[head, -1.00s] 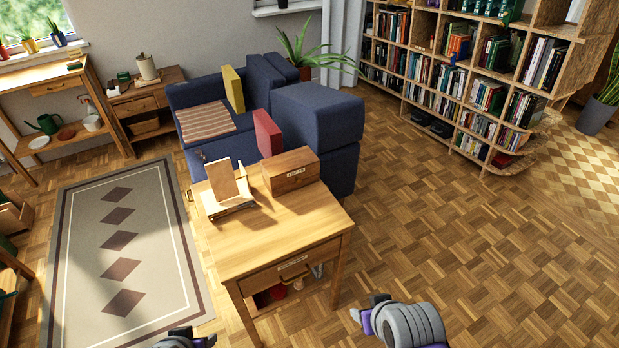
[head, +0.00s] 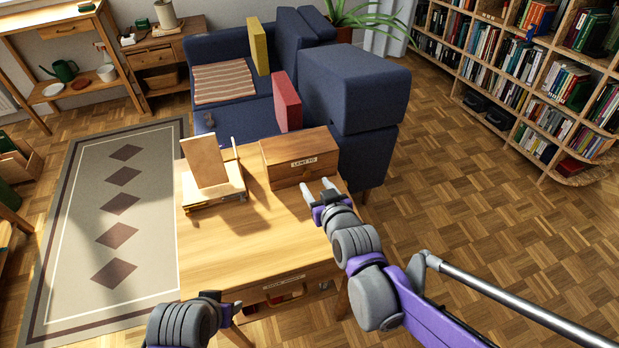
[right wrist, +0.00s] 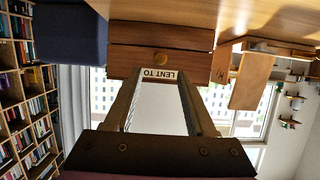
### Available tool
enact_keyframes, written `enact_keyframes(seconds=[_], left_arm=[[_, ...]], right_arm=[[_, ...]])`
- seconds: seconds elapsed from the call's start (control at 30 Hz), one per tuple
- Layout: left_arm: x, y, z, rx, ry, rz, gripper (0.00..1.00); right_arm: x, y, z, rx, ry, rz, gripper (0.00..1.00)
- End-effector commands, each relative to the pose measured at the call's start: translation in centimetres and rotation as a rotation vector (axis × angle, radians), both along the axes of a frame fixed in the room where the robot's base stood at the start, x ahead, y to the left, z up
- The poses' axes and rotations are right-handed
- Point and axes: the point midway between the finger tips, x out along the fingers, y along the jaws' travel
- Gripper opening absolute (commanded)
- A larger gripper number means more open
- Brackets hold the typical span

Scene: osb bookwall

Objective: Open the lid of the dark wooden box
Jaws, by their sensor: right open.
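The dark wooden box (head: 285,152) stands at the back right of the table, its lid shut. A white "LENT TO" label (head: 304,162) is on its front.
The box stands on a light wooden table (head: 250,245). A blue armchair (head: 352,90) with a red cushion (head: 286,102) is close behind. A bookshelf (head: 520,80) stands at the right. The table's front is clear.

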Motion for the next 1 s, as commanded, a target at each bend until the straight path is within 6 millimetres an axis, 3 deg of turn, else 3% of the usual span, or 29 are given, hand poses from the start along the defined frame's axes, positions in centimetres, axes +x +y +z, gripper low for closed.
enact_keyframes(seconds=[0.1,0.3,0.7,1.0], left_arm=[[0.0,0.0,-0.7,0.000,0.002,0.000,0.50],[0.1,0.0,-1.1,0.000,0.004,0.000,0.50],[0.1,0.0,-1.2,0.000,0.004,0.000,0.50],[0.1,0.0,-1.2,0.000,0.004,0.000,0.50]], right_arm=[[2.1,0.7,-1.1,0.001,0.001,0.000,0.56],[4.2,1.4,-1.9,0.001,0.001,0.000,0.56],[4.8,1.6,-2.1,0.001,0.001,0.000,0.54],[4.8,1.5,-2.1,0.000,0.002,0.000,0.00]])
